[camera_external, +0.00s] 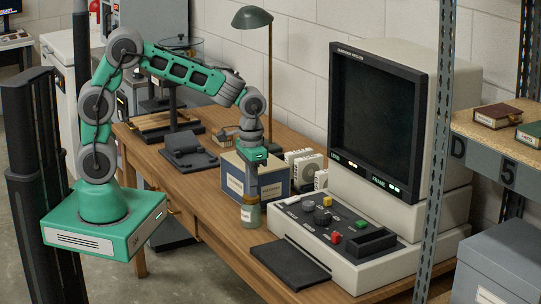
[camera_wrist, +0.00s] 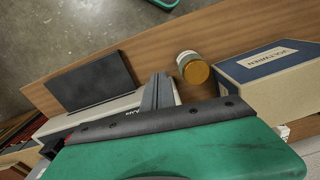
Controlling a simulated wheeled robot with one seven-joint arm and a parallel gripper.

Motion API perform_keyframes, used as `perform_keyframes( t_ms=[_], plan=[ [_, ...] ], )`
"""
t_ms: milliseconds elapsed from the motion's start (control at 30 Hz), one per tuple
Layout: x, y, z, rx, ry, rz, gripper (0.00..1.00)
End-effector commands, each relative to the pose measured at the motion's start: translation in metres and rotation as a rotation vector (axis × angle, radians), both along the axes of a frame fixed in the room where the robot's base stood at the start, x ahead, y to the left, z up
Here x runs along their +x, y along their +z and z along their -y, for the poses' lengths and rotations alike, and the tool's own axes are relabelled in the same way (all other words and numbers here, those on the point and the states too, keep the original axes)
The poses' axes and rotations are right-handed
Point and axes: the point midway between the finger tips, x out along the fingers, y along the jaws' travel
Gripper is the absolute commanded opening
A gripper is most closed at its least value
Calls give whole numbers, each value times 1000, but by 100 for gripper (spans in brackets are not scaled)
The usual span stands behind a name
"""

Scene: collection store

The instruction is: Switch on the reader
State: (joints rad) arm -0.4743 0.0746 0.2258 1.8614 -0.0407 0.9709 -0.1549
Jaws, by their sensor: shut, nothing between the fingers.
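The reader (camera_external: 350,220) is a large cream machine on the desk at the right in the external view. Its screen (camera_external: 375,110) is dark. A corner of the reader shows at the lower left in the wrist view (camera_wrist: 95,118). My gripper (camera_external: 251,190) points down, shut and empty, left of the control panel. Its fingers also show in the wrist view (camera_wrist: 160,78).
A small jar (camera_external: 250,216) with an orange lid (camera_wrist: 196,72) stands close by my fingers. A blue and cream box (camera_external: 240,180) is behind it. A black pad (camera_external: 290,264) lies before the reader. A lamp (camera_external: 252,18) and metal shelving (camera_external: 440,150) stand nearby.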

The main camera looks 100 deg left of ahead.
Motion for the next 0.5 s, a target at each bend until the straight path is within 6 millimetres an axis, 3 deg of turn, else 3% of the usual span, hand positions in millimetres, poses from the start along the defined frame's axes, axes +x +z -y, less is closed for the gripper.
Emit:
perform_keyframes(
  t_ms=[33, 100, 233, 333, 500],
  plan=[
    [20, 5, -20, 10, 115, 14, 0],
    [51, 23, -41, 29, 324, 53, 0],
    [92, 82, -66, 40, 749, 168, 0],
    [100, 109, -72, 17, 1065, 209, 0],
    [90, 109, -67, -11, 1489, 178, 0]
  ],
)
